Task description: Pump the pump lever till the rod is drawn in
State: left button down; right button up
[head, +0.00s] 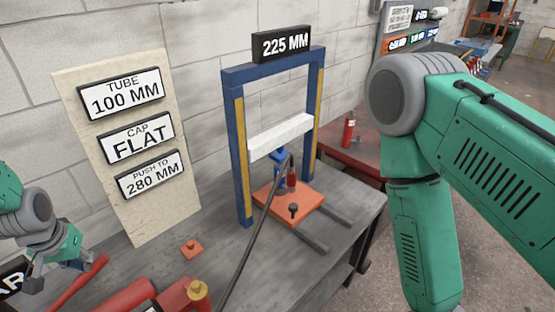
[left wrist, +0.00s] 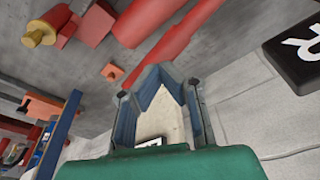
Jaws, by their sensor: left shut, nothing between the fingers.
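A red bar (head: 72,285), which looks like the pump lever, slants beside a red cylinder (head: 125,298) at the bottom left of the head view. The bar also shows in the left wrist view (left wrist: 187,48). A red block with a brass knob (head: 197,290) sits at the cylinder's right end. My left gripper (head: 82,260) is shut and empty, just above the bar's upper end; I cannot tell if they touch. In the left wrist view its fingers (left wrist: 160,85) point towards the bar. I cannot make out the rod clearly. My right gripper is out of view.
The blue frame (head: 235,140) stands on the grey bench with a white crossbar (head: 282,135), an orange plate (head: 290,208) and a 225 MM sign (head: 284,44). A dark hose (head: 255,232) runs forward. A sign board (head: 165,212) leans behind. My right arm fills the right side.

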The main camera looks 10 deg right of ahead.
pick_arm(q)
jog(key=shift+f, duration=0.1)
notch_tip(320, 180, down, 9)
jog(key=b, duration=0.5)
notch_tip(320, 180, up, 10)
jog(key=p, duration=0.7)
jog(key=shift+f+p, duration=0.25)
jog(key=shift+p, duration=0.1)
jog(key=shift+f, duration=0.15)
jog(key=shift+r+p, duration=0.65)
jog(key=shift+r, duration=1.85)
